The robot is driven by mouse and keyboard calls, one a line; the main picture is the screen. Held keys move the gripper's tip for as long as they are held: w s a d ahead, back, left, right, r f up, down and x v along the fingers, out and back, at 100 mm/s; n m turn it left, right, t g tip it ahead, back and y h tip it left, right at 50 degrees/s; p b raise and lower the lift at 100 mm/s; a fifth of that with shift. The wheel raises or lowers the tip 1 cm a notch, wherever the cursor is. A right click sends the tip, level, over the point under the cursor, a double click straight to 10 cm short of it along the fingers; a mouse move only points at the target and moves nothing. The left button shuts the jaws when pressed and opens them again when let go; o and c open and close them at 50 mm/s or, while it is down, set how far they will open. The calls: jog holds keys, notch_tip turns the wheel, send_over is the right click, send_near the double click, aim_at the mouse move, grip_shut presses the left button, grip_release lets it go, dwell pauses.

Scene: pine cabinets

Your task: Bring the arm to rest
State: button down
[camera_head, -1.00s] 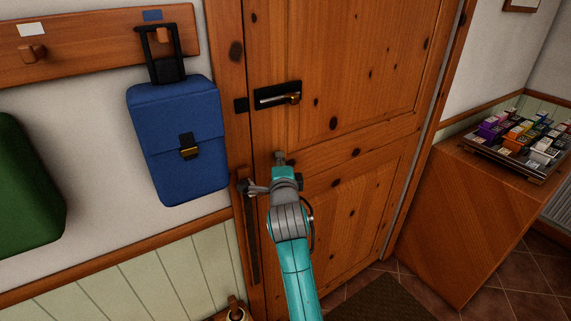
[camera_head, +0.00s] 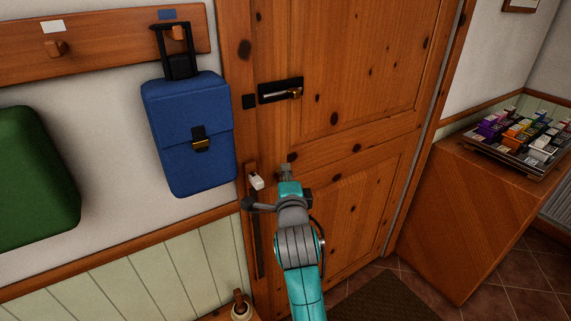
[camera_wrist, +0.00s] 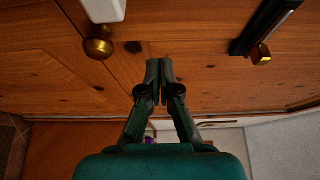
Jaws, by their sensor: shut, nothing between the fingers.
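My teal and grey arm (camera_head: 297,250) reaches up in front of the wooden door (camera_head: 350,100). My gripper (camera_head: 286,170) is at its tip, in front of the door below the black latch plate. In the wrist view my gripper (camera_wrist: 159,66) shows two dark fingers brought together, with nothing between them. The fingertips point at the wood and seem to hold nothing. I cannot tell how far they are from the door.
The bolt with a brass knob (camera_head: 294,94) is above my gripper. A white piece (camera_head: 257,183) is just left of it. A blue bag (camera_head: 190,135) and a green bag (camera_head: 35,180) hang at left. A cabinet (camera_head: 460,215) carrying a tray (camera_head: 500,158) stands at right.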

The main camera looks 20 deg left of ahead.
jog(key=s+d+f+n+h, duration=0.3)
jog(key=s+d+f+n, duration=0.4)
jog(key=s+d+f, duration=1.65)
jog(key=s+d+f+n+g+h, duration=0.1)
jog(key=s+d+f+n+h, duration=0.15)
jog(key=s+d, duration=1)
jog(key=s+d+r+n+h, duration=0.1)
jog(key=s+r, duration=0.1)
jog(key=s, duration=0.6)
jog(key=s+d+r+n+h, duration=0.1)
jog(key=s+d+r+n, duration=0.1)
jog(key=s, duration=0.7)
jog(key=shift+s+d+r+g, duration=0.15)
jog(key=shift+d+r+g, duration=0.15)
jog(key=shift+r, duration=0.35)
jog(key=shift+n, duration=0.25)
